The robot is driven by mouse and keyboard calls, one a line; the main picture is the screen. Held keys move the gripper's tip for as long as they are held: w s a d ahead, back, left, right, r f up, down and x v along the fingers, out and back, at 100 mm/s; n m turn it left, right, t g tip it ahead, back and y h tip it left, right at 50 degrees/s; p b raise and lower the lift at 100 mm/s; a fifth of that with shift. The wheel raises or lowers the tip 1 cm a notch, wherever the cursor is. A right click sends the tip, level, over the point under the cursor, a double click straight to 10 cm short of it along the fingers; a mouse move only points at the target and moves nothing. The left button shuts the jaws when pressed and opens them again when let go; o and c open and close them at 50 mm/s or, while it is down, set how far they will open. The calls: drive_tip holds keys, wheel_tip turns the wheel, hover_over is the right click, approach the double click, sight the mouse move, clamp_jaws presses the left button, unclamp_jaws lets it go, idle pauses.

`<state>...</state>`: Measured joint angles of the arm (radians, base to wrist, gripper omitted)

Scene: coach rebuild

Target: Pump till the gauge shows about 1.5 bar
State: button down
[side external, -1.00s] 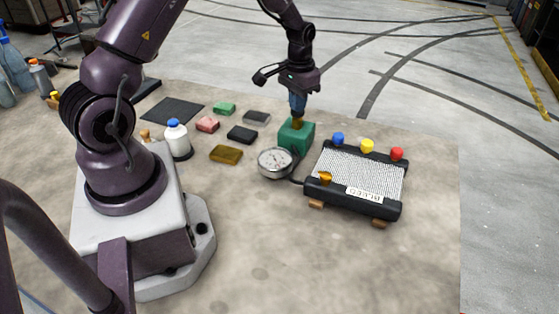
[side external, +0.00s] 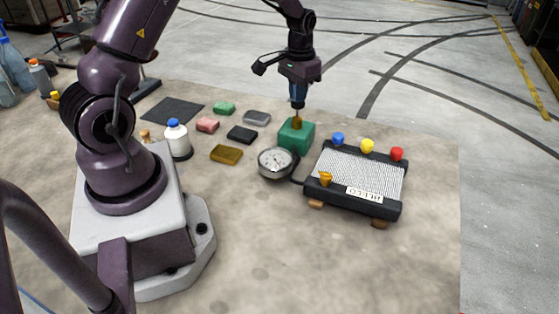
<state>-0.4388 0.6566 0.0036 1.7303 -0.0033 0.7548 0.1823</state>
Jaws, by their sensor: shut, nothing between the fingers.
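The green pump block (side external: 296,138) stands on the worktop with a brass-coloured plunger (side external: 297,122) on top. My gripper (side external: 297,106) is directly above the plunger, pointing down and shut with nothing held. I cannot tell whether its tips touch the plunger. The round gauge (side external: 275,161), with a white dial and metal rim, sits just in front and left of the pump. Its needle and numbers are too small to read.
A black-framed radiator (side external: 354,180) with blue, yellow, red and orange caps lies right of the gauge, with a small label on its front. Several coloured blocks (side external: 226,154), a white bottle (side external: 177,140) and a dark mat (side external: 172,111) lie left. The front worktop is clear.

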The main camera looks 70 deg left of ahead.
drive_tip(key=shift+f, duration=0.1)
drive_tip(key=shift+f, duration=1.35)
drive_tip(key=shift+r, duration=1.45)
drive_tip(key=shift+f, duration=0.1)
